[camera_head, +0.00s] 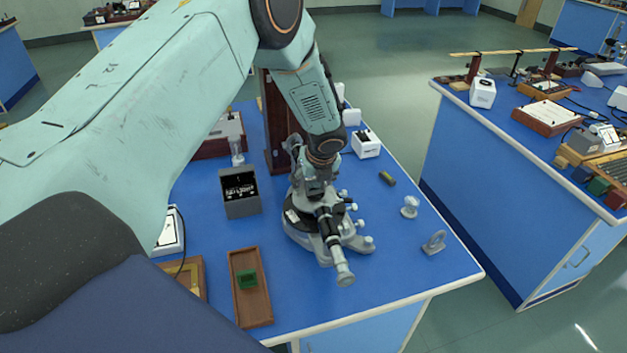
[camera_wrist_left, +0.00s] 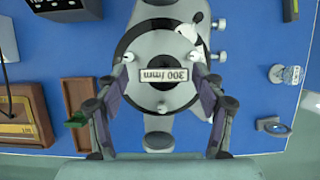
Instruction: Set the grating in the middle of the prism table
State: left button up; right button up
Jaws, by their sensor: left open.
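The grating (camera_wrist_left: 171,75), a narrow piece with a "300 /mm" label, sits near the middle of the round grey prism table (camera_wrist_left: 150,96) of the spectrometer (camera_head: 329,240). It appears apart from both fingers. My left gripper (camera_wrist_left: 160,82) is open, its two fingers on either side of the grating over the table. In the head view my left arm reaches down from above to the spectrometer and hides the grating and most of the prism table. My right gripper is in neither view.
A wooden tray (camera_head: 258,310) with a green block (camera_head: 247,279) lies left of the spectrometer. A dark grey box (camera_head: 240,207) stands behind the tray. The blue bench top (camera_head: 400,265) is clear at front right.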

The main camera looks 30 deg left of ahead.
pick_arm(q)
jog(key=shift+w+d, duration=0.1)
jog(key=shift+w, duration=0.05)
jog(key=shift+w+r, duration=0.1)
jog(key=shift+r, duration=0.25)
jog(key=v, duration=1.1)
jog(key=shift+s+d+r, duration=0.1)
jog(key=shift+s+r, duration=0.1)
jog(key=shift+s, duration=0.05)
jog(key=shift+w+f, duration=0.15)
